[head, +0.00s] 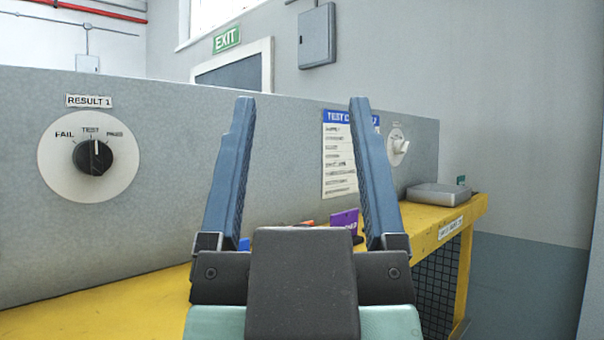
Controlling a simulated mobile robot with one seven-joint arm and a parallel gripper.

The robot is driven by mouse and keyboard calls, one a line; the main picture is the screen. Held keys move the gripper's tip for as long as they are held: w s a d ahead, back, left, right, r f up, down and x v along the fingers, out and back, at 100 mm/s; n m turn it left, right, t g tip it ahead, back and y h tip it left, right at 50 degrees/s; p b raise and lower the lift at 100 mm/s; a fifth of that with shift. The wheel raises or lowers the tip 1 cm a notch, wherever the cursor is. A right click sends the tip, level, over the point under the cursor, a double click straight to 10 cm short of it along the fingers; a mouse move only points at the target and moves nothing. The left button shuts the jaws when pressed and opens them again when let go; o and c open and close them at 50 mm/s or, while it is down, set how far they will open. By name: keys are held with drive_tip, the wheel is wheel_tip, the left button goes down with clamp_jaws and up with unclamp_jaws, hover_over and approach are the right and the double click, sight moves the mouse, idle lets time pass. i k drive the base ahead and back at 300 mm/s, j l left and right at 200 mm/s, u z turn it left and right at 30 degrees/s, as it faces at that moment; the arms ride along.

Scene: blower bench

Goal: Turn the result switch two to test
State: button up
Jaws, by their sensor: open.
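My gripper (302,102) is open and empty, its two blue fingers pointing up and away in front of the panel. To the right of the right finger is a second rotary switch (401,147) on a round pale plate, farther along the grey panel. Its pale handle seems to tilt to the right, but its lettering is too small to read. It stands apart from the fingers. At the left, the switch labelled RESULT 1 (92,157) has a black knob on a white dial marked FAIL, TEST and PASS. Its white mark points up at TEST.
A test sheet (338,155) with a blue header hangs on the panel (190,140), partly behind the right finger. A grey metal tray (438,194) sits at the right end of the yellow bench (120,318). A purple item (345,219) and other small items lie behind my gripper.

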sight(400, 146)
drive_tip(key=i+l+z, duration=0.5)
drive_tip(key=i+l, duration=1)
